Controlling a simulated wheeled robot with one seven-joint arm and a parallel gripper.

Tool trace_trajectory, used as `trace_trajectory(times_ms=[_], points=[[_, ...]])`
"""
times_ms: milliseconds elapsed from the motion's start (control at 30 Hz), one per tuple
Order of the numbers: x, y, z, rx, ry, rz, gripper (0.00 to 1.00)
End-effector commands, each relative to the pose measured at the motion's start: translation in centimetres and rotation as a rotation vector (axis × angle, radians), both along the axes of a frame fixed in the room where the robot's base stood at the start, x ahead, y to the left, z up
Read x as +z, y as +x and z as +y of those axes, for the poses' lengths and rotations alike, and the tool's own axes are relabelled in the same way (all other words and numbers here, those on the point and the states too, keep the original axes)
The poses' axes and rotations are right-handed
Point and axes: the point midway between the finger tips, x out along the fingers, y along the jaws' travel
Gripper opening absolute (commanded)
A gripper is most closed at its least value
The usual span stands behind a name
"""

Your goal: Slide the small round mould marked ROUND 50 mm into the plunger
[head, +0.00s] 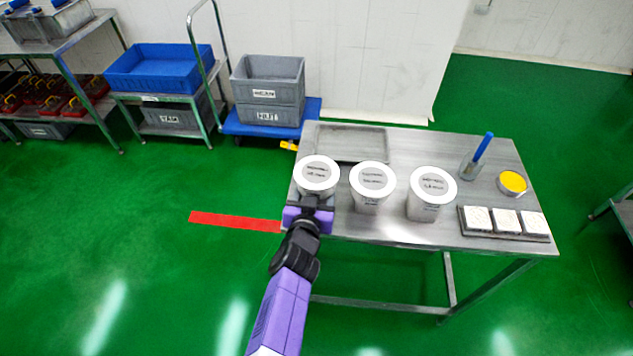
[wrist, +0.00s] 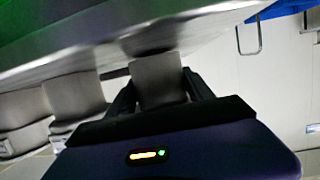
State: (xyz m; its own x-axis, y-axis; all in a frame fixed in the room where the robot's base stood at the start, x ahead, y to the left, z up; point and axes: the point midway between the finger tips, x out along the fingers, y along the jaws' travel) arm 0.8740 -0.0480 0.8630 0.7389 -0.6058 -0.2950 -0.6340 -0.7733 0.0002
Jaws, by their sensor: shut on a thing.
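Three grey cylindrical moulds with white rims and dark printed labels stand in a row on the steel table. They are the left one (head: 317,175), the middle one (head: 371,186) and the right one (head: 431,194). The print is too small to tell which reads ROUND 50 mm. My gripper (head: 316,203) is at the near side of the left one. In the wrist view my gripper (wrist: 160,95) is shut on this grey mould (wrist: 157,75), one finger on each side. I cannot tell whether it is lifted. I cannot make out the plunger.
The table (head: 400,232) also holds a shallow tray (head: 350,142), a cup with a blue-handled tool (head: 478,158), a yellow-topped tub (head: 512,183) and a tray of white blocks (head: 505,222). Grey crates (head: 268,90) stand behind, left.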

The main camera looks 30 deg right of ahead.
Motion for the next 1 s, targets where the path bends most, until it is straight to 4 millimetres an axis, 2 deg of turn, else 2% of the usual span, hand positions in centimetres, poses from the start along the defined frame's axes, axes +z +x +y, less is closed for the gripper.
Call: trace_trajectory(times_ms=[733,1000], points=[[4.4,0.0,0.0,0.0,-0.001,-0.001,0.0],[4.7,0.0,0.0,0.0,-0.001,-0.001,0.0]])
